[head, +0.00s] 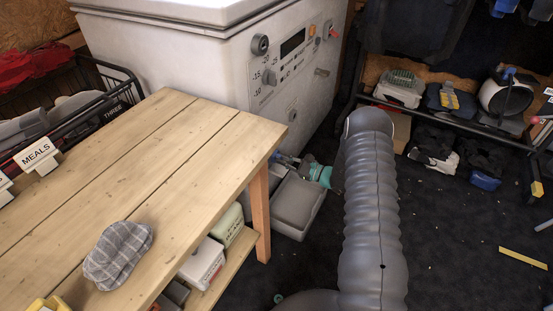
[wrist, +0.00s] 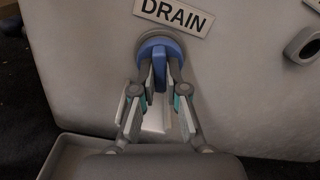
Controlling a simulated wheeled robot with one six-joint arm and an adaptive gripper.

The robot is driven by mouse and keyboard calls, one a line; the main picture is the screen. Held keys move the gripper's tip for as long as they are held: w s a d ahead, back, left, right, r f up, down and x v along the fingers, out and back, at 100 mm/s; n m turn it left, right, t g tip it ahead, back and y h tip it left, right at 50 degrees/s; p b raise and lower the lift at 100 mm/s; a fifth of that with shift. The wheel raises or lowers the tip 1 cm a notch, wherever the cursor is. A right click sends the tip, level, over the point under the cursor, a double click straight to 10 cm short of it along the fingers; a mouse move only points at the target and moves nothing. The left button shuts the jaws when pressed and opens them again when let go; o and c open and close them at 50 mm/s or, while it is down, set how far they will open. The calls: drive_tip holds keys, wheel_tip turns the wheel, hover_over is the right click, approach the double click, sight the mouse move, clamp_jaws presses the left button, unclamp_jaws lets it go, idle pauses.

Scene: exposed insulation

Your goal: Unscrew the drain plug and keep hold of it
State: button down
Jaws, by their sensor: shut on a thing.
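The blue drain plug (wrist: 159,62) sits in the white wall below a DRAIN label (wrist: 174,16) in the wrist view. My gripper (wrist: 159,84) has its two fingers on either side of the plug's upright blue grip and is shut on it. The plug appears to be at its seat in the wall; I cannot tell how far it is turned. In the head view my gripper (head: 290,160) shows small and partly hidden at the foot of the white chest freezer (head: 200,55), beyond the table corner.
A grey tray (head: 298,202) lies on the floor under the drain; its edge also shows in the wrist view (wrist: 62,158). A wooden table (head: 150,150) stands close on the left, with a cap on it. A shelf of gear stands at right. Dark floor is open at lower right.

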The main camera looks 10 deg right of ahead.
drive_tip(key=shift+f+n+b, duration=0.1)
drive_tip(key=shift+n+b, duration=2.6)
drive_tip(key=shift+b, duration=0.15)
drive_tip(key=shift+n, duration=2.3)
drive_tip(key=n, duration=0.3)
drive_tip(key=shift+n, duration=0.4)
drive_tip(key=shift+s+d, duration=0.4)
drive_tip(key=shift+d, duration=0.2)
drive_tip(key=shift+v, duration=0.95)
drive_tip(key=shift+r, duration=0.2)
